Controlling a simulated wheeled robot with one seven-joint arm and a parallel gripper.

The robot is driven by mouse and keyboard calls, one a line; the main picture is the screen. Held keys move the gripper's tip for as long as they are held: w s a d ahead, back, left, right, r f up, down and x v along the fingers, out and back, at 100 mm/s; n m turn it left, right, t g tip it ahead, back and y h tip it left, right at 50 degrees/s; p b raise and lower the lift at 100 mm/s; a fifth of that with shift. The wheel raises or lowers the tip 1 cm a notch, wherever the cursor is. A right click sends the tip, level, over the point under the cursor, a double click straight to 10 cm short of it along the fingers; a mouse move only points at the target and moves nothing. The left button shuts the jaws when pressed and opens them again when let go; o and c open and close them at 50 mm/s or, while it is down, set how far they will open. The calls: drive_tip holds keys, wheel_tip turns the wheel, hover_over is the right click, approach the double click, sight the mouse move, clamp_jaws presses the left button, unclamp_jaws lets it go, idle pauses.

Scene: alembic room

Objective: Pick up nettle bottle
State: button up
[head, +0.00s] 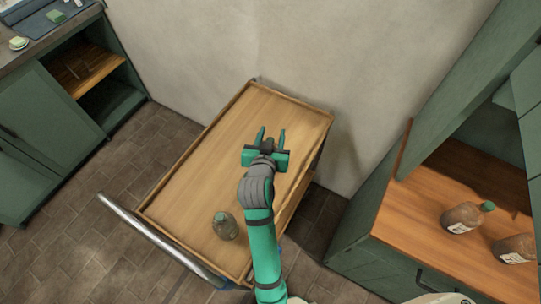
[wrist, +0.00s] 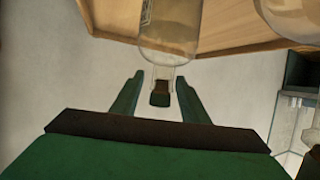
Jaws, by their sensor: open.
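My gripper (head: 272,135) is open over the far right part of the wooden cart top. In the wrist view my gripper (wrist: 160,79) has its fingers on either side of a dark stopper (wrist: 160,98), with gaps visible. The stopper belongs to a clear glass bottle (wrist: 170,35), which appears upside down and is cut off at the top. A squat greenish glass bottle with a green cap (head: 225,226) stands on the near part of the cart. I cannot tell from any readable label which bottle is nettle.
The cart (head: 190,185) has a raised rim and a metal handle (head: 160,240). Brown labelled bottles (head: 461,218) (head: 515,249) are on the right cabinet shelf. Another clear bottle (wrist: 290,15) is at the wrist view's top right. The cart's left half is clear.

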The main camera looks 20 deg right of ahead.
drive_tip(key=shift+w+d+f, duration=0.1)
drive_tip(key=shift+w+f, duration=0.05)
drive_tip(key=shift+w, duration=0.1)
drive_tip(key=shift+c, duration=0.6)
clamp_jaws()
idle(0.8)
